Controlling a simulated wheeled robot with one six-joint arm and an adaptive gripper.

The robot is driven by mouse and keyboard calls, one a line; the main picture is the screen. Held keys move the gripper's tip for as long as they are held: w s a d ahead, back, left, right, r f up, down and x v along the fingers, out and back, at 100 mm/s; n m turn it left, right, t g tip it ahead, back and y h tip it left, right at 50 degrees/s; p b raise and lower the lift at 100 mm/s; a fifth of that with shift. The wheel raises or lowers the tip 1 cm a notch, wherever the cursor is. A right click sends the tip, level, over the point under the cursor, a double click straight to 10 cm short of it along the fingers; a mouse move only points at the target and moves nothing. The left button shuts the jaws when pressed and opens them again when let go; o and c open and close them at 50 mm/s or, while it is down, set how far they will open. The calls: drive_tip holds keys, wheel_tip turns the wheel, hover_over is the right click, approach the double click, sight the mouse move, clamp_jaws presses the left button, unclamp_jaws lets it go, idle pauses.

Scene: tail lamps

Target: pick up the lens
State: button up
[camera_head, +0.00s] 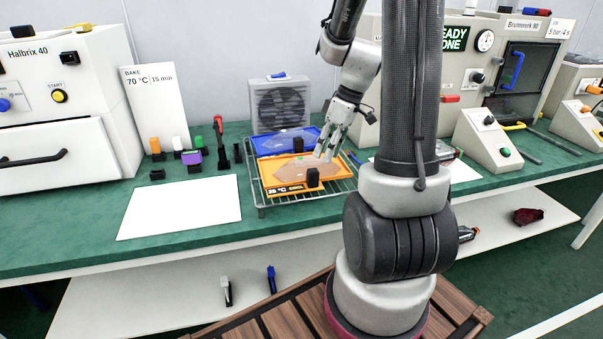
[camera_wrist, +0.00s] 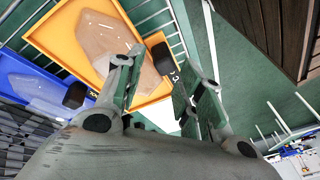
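A clear, faintly pinkish lens (camera_head: 292,174) lies flat in an orange tray (camera_head: 268,181) on a wire rack. In the wrist view this lens (camera_wrist: 105,42) is at the upper left, beside my left-hand finger. A second clear lens (camera_wrist: 38,88) lies in a blue tray (camera_wrist: 12,66) behind the orange one; the blue tray (camera_head: 262,143) also shows in the head view. My gripper (camera_head: 326,156) is above the right part of the orange tray. In the wrist view my gripper (camera_wrist: 163,72) has its fingers apart with nothing between them. The fingers hide part of the orange tray's edge.
A black block (camera_head: 313,177) stands at the orange tray's front edge. The wire rack (camera_head: 262,208) sits on the green bench. A fan unit (camera_head: 280,103) stands behind. A bare white sheet (camera_head: 180,207) lies left. A dark red piece (camera_head: 528,215) lies on the lower shelf.

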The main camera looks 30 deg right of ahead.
sight(312, 170)
drive_tip(key=n, duration=0.2)
drive_tip(key=a+n, duration=0.1)
drive_tip(key=n, duration=0.2)
drive_tip(key=a+n+y, duration=0.1)
drive_tip(key=n, duration=0.2)
drive_tip(key=shift+w+a+r, duration=0.1)
drive_tip(key=shift+w+a, duration=0.05)
drive_tip(key=shift+w, duration=0.1)
drive_tip(key=shift+n, duration=0.3)
drive_tip(key=x, duration=0.7)
drive_tip(key=shift+w+d+f, duration=0.1)
drive_tip(key=shift+d+f, duration=0.1)
drive_tip(key=shift+f, duration=0.3)
drive_tip(key=shift+c, duration=0.3)
clamp_jaws()
wheel_tip(312, 170, up, 10)
drive_tip(key=shift+r, duration=0.1)
